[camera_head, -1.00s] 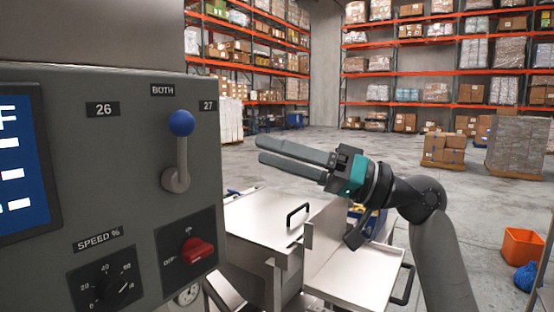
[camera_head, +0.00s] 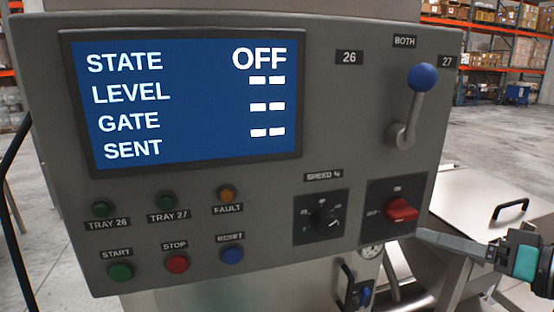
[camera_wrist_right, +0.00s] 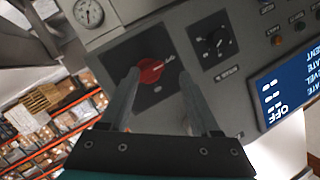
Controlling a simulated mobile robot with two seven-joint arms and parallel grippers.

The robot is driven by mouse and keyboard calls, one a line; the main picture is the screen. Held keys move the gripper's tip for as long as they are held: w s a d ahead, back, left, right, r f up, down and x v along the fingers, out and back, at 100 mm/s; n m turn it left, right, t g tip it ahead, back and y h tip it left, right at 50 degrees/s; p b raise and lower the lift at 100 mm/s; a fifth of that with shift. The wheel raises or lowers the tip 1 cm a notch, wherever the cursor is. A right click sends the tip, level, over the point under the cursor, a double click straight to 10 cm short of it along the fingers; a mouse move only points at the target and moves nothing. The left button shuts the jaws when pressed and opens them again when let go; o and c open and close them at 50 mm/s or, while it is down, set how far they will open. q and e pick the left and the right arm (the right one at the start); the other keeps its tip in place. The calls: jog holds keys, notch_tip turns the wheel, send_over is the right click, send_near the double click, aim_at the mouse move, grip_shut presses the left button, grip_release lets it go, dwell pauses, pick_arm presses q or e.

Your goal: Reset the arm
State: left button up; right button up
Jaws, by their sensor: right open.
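My right gripper (camera_head: 420,236) reaches in from the right edge of the head view, its fingers pointing left at the lower right of the control panel. Its fingertips appear just below and right of the red rotary switch (camera_head: 401,210). In the right wrist view the gripper (camera_wrist_right: 158,76) is open and empty, and the red switch (camera_wrist_right: 151,71) shows beyond and between the fingers. One fingertip overlaps the switch's edge; I cannot tell whether they touch. My left gripper is not in view.
The grey control panel (camera_head: 330,190) fills the middle, with a screen (camera_head: 185,100) reading STATE OFF, a blue-knobbed lever (camera_head: 422,78), a speed dial (camera_head: 323,220) and several buttons. A metal cover with a black handle (camera_head: 510,208) lies to the right. Shelves stand behind.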

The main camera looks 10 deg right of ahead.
jog(key=s+a+f+n+g+h, duration=0.1)
jog(key=s+a+f+g, duration=0.15)
jog(key=f, duration=0.75)
jog(key=s+a+f+g+h, duration=0.2)
jog(key=a+f+g, duration=0.15)
jog(key=f, duration=0.55)
jog(key=s+a+f+n+g+h, duration=0.35)
jog(key=s+a+f, duration=0.55)
jog(key=s+f, duration=0.3)
notch_tip(320, 180, down, 24)
jog(key=s+r+g+b, duration=0.1)
jog(key=s+g+b, duration=0.1)
jog(key=b, duration=0.2)
jog(key=s+d+f+b, duration=0.1)
jog(key=s+f+b, duration=0.1)
jog(key=s+f, duration=0.6)
jog(key=s+d+f+g+b, duration=0.1)
jog(key=s+f+b, duration=0.2)
jog(key=s+f, duration=0.4)
notch_tip(320, 180, down, 6)
jog(key=shift+s+d+r, duration=0.2)
jog(key=shift+s+d, duration=0.2)
